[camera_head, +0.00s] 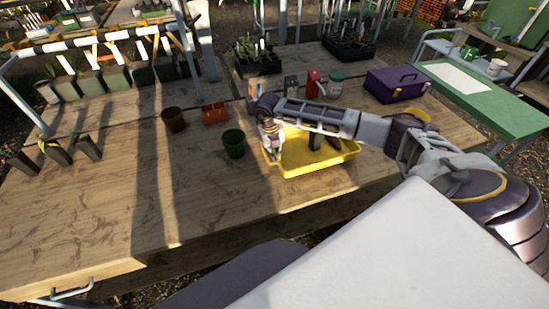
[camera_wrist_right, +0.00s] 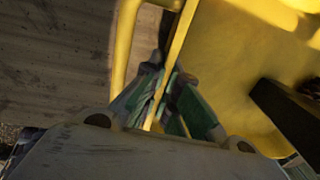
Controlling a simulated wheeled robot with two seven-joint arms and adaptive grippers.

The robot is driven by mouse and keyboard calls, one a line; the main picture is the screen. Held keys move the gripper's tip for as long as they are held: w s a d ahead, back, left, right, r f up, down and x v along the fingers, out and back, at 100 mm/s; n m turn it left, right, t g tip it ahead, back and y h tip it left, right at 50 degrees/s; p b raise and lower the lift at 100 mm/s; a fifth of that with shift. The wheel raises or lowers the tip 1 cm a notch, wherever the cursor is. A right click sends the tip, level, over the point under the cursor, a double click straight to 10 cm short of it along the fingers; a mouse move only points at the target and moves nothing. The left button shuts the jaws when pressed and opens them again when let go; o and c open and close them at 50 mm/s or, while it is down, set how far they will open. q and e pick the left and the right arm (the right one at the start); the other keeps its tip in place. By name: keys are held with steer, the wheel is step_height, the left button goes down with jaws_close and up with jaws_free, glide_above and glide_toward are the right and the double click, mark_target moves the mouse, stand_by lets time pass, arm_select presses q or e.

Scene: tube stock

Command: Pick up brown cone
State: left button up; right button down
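A dark brown, narrow tapered piece (camera_head: 316,138) stands in the yellow tray (camera_head: 325,164), with another dark piece (camera_head: 334,141) beside it. I cannot tell for certain which is the brown cone. A dark piece (camera_wrist_right: 288,115) also shows at the right of the right wrist view, apart from the fingers. My right gripper (camera_head: 272,150) is at the tray's left end. In the right wrist view its fingers (camera_wrist_right: 166,82) are close together, with the tray's yellow rim (camera_wrist_right: 176,45) between them; they look shut on it. My left gripper is not in view.
A green pot (camera_head: 233,143), a brown pot (camera_head: 173,119) and an orange-brown container (camera_head: 214,113) stand left of the tray. A purple toolbox (camera_head: 396,84) and a red bottle (camera_head: 312,84) stand behind it. The wooden table's (camera_head: 130,205) front left is mostly clear.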

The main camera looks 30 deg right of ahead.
steer(key=shift+f, duration=1.35)
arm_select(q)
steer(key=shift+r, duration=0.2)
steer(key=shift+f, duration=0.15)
arm_select(e)
steer(key=shift+f, duration=0.15)
steer(key=c, duration=1.6)
jaws_free()
steer(key=shift+c, duration=0.2)
steer(key=shift+r, duration=0.2)
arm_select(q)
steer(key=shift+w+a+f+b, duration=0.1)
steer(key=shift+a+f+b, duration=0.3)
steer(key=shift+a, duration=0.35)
arm_select(e)
step_height(320, 180, up, 12)
steer(key=a, duration=0.1)
steer(key=shift+w+a, duration=0.15)
steer(key=shift+a, duration=0.05)
